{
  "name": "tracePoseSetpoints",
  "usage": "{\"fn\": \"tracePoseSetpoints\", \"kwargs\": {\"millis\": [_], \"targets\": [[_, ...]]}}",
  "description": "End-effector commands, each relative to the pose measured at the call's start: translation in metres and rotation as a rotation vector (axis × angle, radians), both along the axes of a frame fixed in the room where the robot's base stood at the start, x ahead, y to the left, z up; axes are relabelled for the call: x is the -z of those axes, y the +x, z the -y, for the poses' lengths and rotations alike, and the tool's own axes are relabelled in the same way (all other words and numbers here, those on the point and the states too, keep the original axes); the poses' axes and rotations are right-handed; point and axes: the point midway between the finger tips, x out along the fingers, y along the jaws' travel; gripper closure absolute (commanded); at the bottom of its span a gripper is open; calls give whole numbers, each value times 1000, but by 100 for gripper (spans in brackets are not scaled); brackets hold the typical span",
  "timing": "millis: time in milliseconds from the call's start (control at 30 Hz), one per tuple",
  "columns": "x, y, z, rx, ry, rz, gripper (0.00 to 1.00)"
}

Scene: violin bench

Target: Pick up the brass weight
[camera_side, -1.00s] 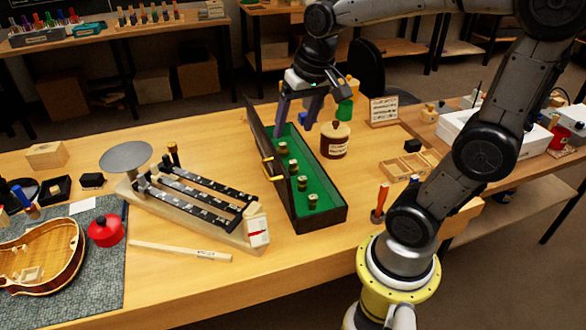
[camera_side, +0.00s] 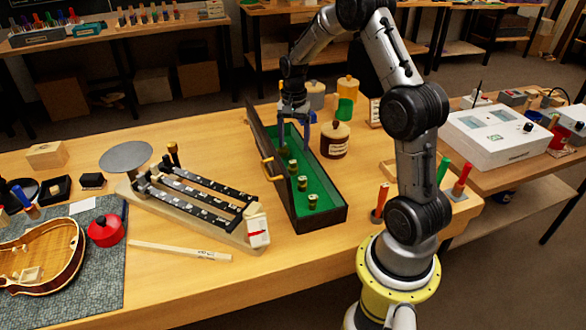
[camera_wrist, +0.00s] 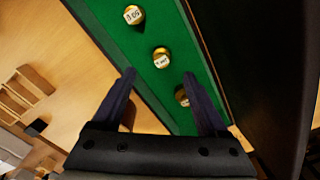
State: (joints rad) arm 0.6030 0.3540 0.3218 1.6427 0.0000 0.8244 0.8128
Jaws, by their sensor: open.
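Several small brass weights stand in a row in a long, open, green-lined case (camera_side: 331,215). In the side view, weights stand in the middle (camera_side: 302,183) and at the near end (camera_side: 313,201). My gripper (camera_side: 294,142) is open and points down into the far part of the case, around or above the farthest weights; its exact height I cannot tell. In the wrist view, my open fingers (camera_wrist: 160,76) straddle the row. One weight (camera_wrist: 161,57) shows ahead between the fingertips, another (camera_wrist: 182,95) is partly hidden by the right finger, and a labelled one (camera_wrist: 133,14) is farther off.
The case's dark raised lid (camera_side: 262,138) stands along its left side, close to my gripper. A brown labelled jar (camera_side: 335,140) stands to the right.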

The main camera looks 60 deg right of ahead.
Motion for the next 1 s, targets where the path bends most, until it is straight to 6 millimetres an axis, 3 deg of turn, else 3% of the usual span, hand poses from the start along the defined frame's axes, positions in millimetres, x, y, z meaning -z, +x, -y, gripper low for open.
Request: {"fn": "tracePoseSetpoints", "kwargs": {"millis": [100,367,700,1000], "targets": [[20,0,-1,-1,2,-2,24],[38,0,-1,-2,1,-1,24],[81,3,0,-3,1,-1,24],[86,3,0,-3,-1,1,24]]}}
